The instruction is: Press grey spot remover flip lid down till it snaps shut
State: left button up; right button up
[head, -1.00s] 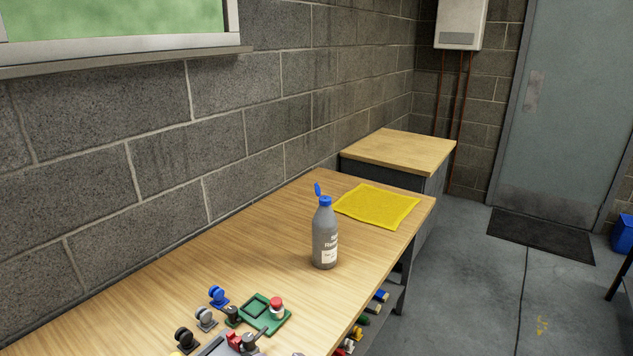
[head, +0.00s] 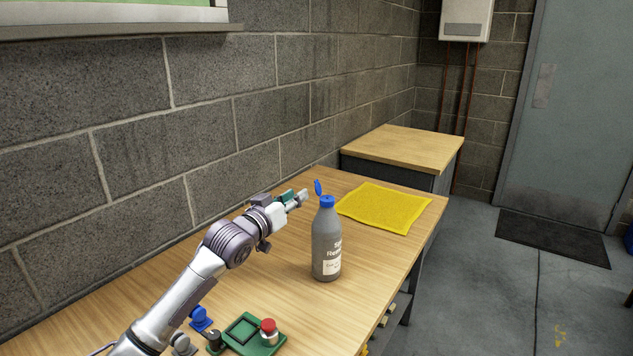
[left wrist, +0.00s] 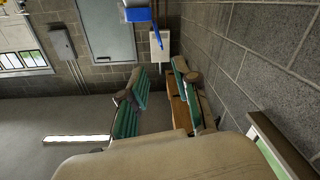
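The grey spot remover bottle (head: 327,245) stands upright on the wooden table. Its blue cap (head: 327,202) has the flip lid (head: 318,187) standing open on the left side. My left gripper (head: 303,196) is just left of the bottle, with its tips near lid height and apparently apart from the lid. The left wrist view is upside down. It shows the blue cap (left wrist: 137,12) and raised lid (left wrist: 156,36) at the top edge, beyond the two spread, empty fingers (left wrist: 158,68). My right gripper is out of view.
A yellow cloth (head: 385,207) lies behind the bottle. The block wall (head: 140,110) runs along the left. Table around the bottle's right side is clear.

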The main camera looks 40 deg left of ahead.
aim_at(317, 181)
pick_arm(q)
jog(key=w, duration=0.3)
jog(key=w+a+p, duration=0.1)
jog(key=w, duration=0.3)
jog(key=w+a, duration=0.1)
jog(key=w, duration=0.2)
jog(key=shift+w+f, duration=0.2)
jog(key=shift+w, duration=0.1)
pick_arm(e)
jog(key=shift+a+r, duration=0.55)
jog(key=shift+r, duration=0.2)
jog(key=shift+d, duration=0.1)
pick_arm(q)
grip_shut()
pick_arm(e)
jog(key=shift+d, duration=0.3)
